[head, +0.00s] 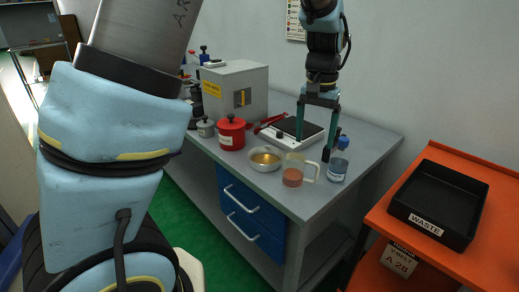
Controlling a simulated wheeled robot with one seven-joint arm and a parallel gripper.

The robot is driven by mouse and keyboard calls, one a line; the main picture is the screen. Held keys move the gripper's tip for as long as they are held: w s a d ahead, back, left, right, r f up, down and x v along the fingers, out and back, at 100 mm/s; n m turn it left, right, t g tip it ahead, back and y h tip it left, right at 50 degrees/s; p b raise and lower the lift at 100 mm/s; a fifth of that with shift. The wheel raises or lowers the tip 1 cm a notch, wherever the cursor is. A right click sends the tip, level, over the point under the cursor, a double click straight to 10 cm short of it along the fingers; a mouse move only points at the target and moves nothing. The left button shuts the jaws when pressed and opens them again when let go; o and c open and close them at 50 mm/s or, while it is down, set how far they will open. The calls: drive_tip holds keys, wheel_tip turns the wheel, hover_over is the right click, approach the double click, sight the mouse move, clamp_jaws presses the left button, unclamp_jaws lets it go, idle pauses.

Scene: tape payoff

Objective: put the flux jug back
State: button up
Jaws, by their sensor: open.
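The flux jug is most likely the clear handled jug (293,172) with reddish-brown liquid in its lower part. It stands upright near the front edge of the grey bench (312,200), its handle on the right. My gripper (313,148) points down with its two fingers wide apart and nothing visible between them. In the picture the fingers are just above and behind the jug, in front of a white device with a dark top (290,130). I cannot tell whether the right fingertip touches anything.
A blue-capped bottle (339,164) stands close right of the jug, a metal bowl with yellow contents (265,159) close left. A red lidded pot (231,136) and a grey box (236,88) stand farther left. A black waste tray (425,222) lies on an orange cart (378,219).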

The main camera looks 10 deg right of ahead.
drive_tip(key=w+a+f+n, duration=0.1)
drive_tip(key=w+a+n, duration=0.1)
drive_tip(key=a, duration=0.7)
drive_tip(key=w+a+n, duration=0.2)
drive_tip(key=a, duration=0.7)
drive_tip(key=s+a+f+n, duration=0.1)
drive_tip(key=s+a, duration=0.1)
drive_tip(key=a, duration=0.5)
drive_tip(key=s+a+f+n+t, duration=0.1)
drive_tip(key=s+a+n, duration=0.1)
drive_tip(key=a, duration=0.6)
drive_tip(key=shift+s+t, duration=0.3)
drive_tip(key=shift+s, duration=0.55)
drive_tip(key=shift+a, duration=0.1)
